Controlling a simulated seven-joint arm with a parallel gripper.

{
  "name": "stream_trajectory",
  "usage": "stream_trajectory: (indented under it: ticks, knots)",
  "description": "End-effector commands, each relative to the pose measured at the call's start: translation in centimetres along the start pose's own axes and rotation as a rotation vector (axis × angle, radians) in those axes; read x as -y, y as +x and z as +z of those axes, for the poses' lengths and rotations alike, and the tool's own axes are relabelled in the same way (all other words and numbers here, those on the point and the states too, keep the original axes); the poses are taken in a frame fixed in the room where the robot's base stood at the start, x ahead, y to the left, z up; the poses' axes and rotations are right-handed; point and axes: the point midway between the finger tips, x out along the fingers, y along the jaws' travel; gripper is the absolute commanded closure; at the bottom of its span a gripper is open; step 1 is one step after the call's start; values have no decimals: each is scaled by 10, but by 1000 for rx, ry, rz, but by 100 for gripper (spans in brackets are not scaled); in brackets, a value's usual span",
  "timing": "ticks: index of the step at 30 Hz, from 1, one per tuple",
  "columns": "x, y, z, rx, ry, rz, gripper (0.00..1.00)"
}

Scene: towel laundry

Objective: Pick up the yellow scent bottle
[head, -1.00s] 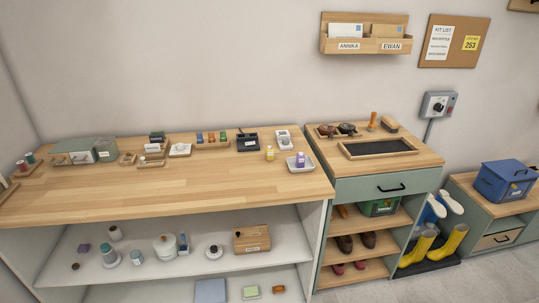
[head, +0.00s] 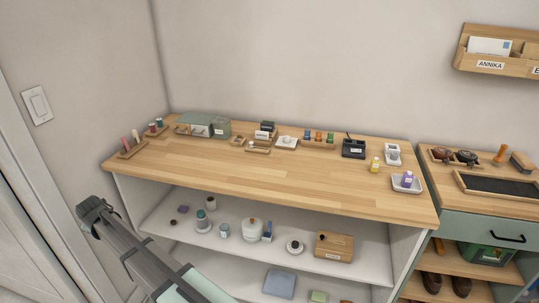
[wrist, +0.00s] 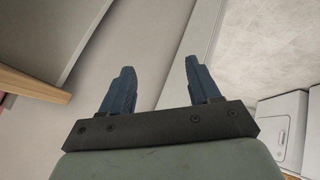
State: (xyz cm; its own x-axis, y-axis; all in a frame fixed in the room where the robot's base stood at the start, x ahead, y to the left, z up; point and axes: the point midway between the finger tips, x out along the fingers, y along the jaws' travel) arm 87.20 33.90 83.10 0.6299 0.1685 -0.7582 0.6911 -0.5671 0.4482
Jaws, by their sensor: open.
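A small yellow scent bottle (head: 375,164) stands upright on the wooden worktop (head: 250,180), near its right end. It is just left of a white tray (head: 408,187) that holds a purple bottle (head: 407,178). My gripper (wrist: 158,80) is open and empty in the wrist view, with its two dark blue fingers apart. The wrist view does not show the yellow bottle. In the head view my arm is at the lower left, in front of the shelves and far from the bottle; the fingers cannot be made out there.
A black device (head: 353,149) and a white device (head: 393,155) stand close behind the bottle. Small colored bottles (head: 318,137) in a wooden rack stand further left. The middle and front of the worktop are clear. A green cabinet (head: 480,226) stands at the right.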

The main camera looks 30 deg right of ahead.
Motion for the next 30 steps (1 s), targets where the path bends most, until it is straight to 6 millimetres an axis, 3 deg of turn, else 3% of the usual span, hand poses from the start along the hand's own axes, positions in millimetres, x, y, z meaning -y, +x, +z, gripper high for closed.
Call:
stream_trajectory:
  ticks: [1, 6, 12, 15, 19, 23, 30]
  knots:
    - [-9, -9, -28, -32, -21, 17, 38]
    - [-34, -40, -84, -103, -84, 66, 38]
    - [-71, -70, -120, -138, -141, 117, 38]
    - [-101, -84, -123, -129, -169, 145, 38]
    - [-147, -95, -99, -75, -200, 173, 38]
    - [-190, -101, -62, -5, -217, 184, 38]
    - [-276, -116, 42, 172, -236, 181, 38]
